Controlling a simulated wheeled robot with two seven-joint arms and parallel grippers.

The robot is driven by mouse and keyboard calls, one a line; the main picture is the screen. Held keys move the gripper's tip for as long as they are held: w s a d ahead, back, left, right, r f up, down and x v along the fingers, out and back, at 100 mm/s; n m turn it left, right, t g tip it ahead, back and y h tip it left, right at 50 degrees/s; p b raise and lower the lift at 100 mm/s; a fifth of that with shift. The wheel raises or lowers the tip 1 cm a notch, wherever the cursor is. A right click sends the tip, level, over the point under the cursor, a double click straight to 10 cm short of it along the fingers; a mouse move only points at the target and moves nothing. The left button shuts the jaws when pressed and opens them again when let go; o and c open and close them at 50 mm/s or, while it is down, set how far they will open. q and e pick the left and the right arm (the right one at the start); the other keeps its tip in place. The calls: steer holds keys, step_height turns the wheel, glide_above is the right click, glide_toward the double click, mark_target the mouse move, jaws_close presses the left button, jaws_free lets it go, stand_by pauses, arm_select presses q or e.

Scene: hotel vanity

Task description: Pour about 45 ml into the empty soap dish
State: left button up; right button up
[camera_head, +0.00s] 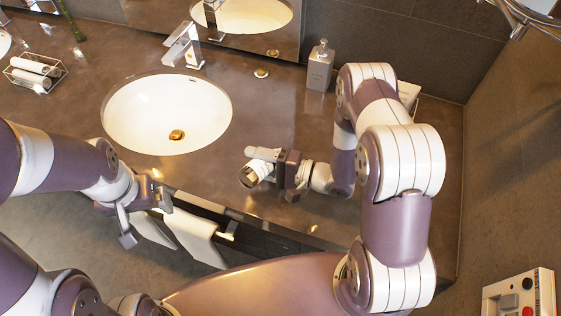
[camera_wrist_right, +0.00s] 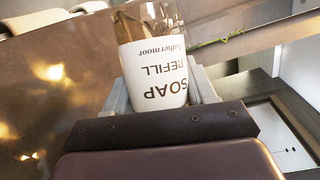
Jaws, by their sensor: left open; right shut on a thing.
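My right gripper (camera_head: 266,164) is shut on a clear container with a white label (camera_wrist_right: 155,75) reading "SOAP REFILL". In the head view the container (camera_head: 255,174) lies tilted over the counter, right of the sink and near the front edge. Its contents are hard to make out. My left gripper (camera_head: 146,214) is open and empty, in front of the counter below the sink. I cannot make out the empty soap dish in either view; my right arm hides part of the counter.
The white sink (camera_head: 150,125) with its faucet (camera_head: 183,46) takes up the middle of the counter. A grey pump bottle (camera_head: 319,67) stands at the back wall. White towels (camera_head: 190,236) hang below the front edge.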

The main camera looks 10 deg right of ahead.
steer(key=shift+s+a+f+n+h+b, duration=0.1)
steer(key=shift+f+n+h+b, duration=0.2)
steer(key=shift+f+n+b, duration=0.4)
steer(key=shift+r+n+h+p, duration=0.55)
steer(key=shift+n+h, duration=0.05)
steer(key=shift+n, duration=0.4)
steer(key=shift+f+n+b, duration=0.3)
steer(key=shift+f+b, duration=0.15)
steer(key=shift+f, duration=0.05)
steer(key=shift+a, duration=0.1)
